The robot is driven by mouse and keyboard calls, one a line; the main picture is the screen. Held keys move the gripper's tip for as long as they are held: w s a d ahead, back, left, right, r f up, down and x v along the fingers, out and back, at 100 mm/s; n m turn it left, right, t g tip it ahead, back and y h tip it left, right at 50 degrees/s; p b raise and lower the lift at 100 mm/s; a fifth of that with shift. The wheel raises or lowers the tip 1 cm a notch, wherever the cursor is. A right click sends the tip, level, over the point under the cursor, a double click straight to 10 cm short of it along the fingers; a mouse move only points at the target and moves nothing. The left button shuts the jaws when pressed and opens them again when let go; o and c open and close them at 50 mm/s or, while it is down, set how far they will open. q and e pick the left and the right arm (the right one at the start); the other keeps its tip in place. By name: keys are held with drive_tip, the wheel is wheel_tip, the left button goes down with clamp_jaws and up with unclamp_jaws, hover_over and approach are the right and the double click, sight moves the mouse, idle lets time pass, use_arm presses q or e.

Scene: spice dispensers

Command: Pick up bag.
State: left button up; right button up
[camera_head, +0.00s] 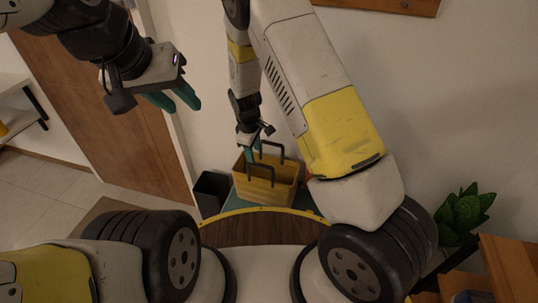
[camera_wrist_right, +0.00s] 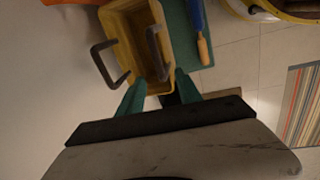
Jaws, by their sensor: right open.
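The bag (camera_head: 266,185) is a yellow, open-topped, box-like carrier with two dark handles, upright on a teal surface by the wall. It also shows in the right wrist view (camera_wrist_right: 128,25), with one handle to the left and the other near the fingers. My right gripper (camera_head: 248,153) is open just above the bag, close to a handle. In the right wrist view its teal fingertips (camera_wrist_right: 158,88) are apart; I cannot tell whether they touch the handle. My left gripper (camera_head: 175,98) is open, empty and raised, up and left of the bag.
A dark bin (camera_head: 210,192) stands just left of the bag. A green plant (camera_head: 465,212) and wooden furniture (camera_head: 510,262) are at the right. A blue tool with a wooden handle (camera_wrist_right: 203,45) lies beside the bag. A striped rug (camera_wrist_right: 303,105) lies on the floor.

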sight(257, 163)
drive_tip(key=f, duration=0.3)
drive_tip(key=w+f, duration=0.1)
drive_tip(key=f, duration=0.2)
drive_tip(key=d+f, duration=0.1)
drive_tip(key=f, duration=0.2)
drive_tip(key=shift+w+d+f, duration=0.1)
drive_tip(key=shift+w+f, duration=0.05)
drive_tip(key=shift+w, duration=0.25)
drive_tip(key=shift+n, duration=0.3)
clamp_jaws()
